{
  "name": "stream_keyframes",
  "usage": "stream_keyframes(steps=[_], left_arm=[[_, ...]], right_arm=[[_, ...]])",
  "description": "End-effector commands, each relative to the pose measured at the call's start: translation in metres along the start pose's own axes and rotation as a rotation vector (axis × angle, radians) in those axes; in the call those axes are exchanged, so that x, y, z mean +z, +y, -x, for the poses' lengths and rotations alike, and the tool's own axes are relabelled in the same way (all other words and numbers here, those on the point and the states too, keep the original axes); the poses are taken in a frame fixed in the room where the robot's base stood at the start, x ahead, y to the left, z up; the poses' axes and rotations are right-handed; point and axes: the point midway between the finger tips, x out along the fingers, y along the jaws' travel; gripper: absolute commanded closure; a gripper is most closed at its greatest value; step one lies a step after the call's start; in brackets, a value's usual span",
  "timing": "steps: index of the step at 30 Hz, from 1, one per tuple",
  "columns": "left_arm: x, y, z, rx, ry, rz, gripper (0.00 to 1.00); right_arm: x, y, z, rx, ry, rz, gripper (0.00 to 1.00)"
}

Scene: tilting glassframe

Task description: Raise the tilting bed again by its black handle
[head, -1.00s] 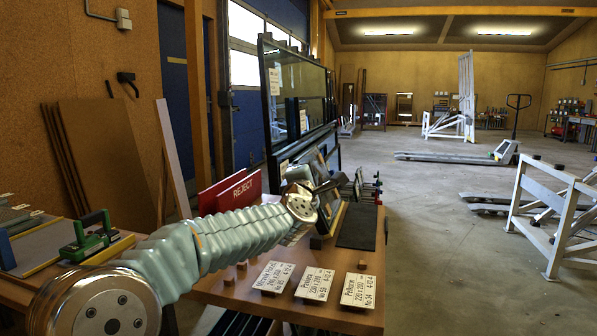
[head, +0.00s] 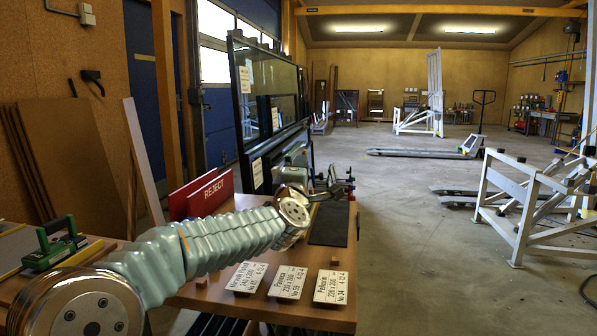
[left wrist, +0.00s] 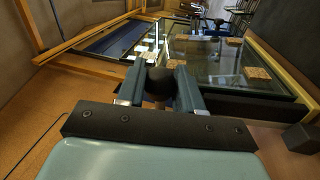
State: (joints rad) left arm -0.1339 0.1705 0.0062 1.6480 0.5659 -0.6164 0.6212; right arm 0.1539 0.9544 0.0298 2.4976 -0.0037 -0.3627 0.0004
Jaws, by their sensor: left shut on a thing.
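In the left wrist view a round black handle (left wrist: 158,84) sits between the fingers of my left gripper (left wrist: 159,76), which is shut on it. Beyond it is a dark-framed glassy panel (left wrist: 225,62) with tan patches, seemingly the tilting bed; I cannot tell its exact angle. In the head view my left arm reaches across the table to the bed's place, and its wrist hides the handle and most of the bed. My right gripper is in neither view.
The wooden table (head: 255,307) carries several white label plates (head: 287,282), a red REJECT sign (head: 210,196) and a green-handled tool (head: 53,246). A large glass rack (head: 270,100) stands behind. A white metal frame (head: 525,205) stands right, with free floor between.

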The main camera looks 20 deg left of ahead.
Motion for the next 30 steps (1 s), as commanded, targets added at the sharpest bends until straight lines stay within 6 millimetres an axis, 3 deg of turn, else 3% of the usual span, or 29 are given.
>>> stream_keyframes(steps=[10,11,15,25,30], left_arm=[[0.005,-0.002,0.001,-0.004,-0.011,-0.005,1.00],[0.005,-0.002,0.001,-0.004,-0.011,-0.005,0.63],[0.005,-0.002,0.001,-0.004,-0.010,-0.004,0.41],[0.003,-0.002,0.003,-0.002,-0.006,-0.003,0.41],[0.002,-0.003,0.027,-0.001,-0.006,-0.001,0.41]], right_arm=[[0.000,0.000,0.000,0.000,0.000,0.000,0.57],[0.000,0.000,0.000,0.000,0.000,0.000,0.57],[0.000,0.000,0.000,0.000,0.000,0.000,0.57],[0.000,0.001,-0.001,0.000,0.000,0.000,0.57],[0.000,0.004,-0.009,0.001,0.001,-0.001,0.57]])
